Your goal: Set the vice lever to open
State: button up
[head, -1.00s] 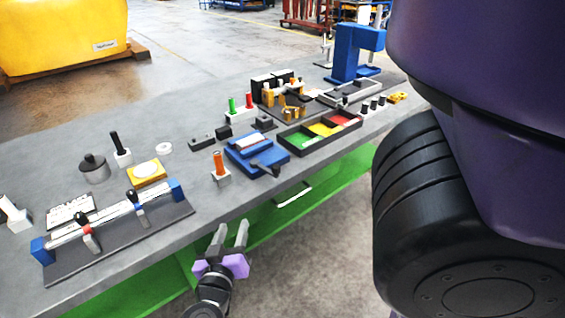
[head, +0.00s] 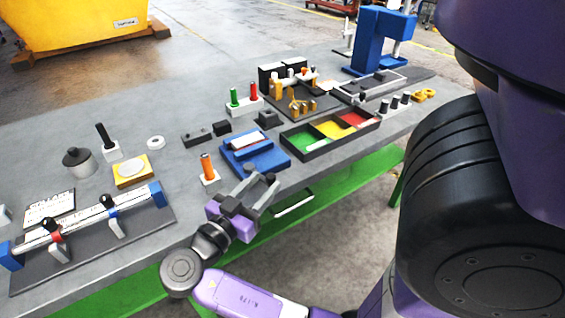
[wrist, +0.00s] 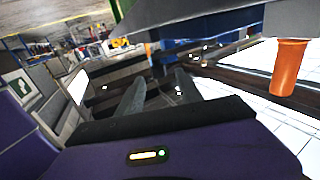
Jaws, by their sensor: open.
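The blue vice (head: 241,153), with a pale block between its jaws, stands at the table's front edge in the head view. Its dark lever is not clearly seen now, as my gripper covers that spot. My gripper (head: 262,180) is open and empty, its fingers pointing at the vice's front side. I cannot tell whether a finger touches the lever. In the wrist view my gripper (wrist: 155,95) shows its fingers apart, with dark parts close beyond them that I cannot name surely.
An orange-handled tool (head: 207,168) stands in a white block just left of the vice; its orange handle (wrist: 288,66) also shows at right in the wrist view. A three-colour tray (head: 330,131) is close on the right. A clamp rail (head: 85,222) lies at left.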

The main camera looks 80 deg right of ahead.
jog(key=p+x, duration=0.1)
jog(key=x, duration=0.6)
grip_shut()
dwell(1.4)
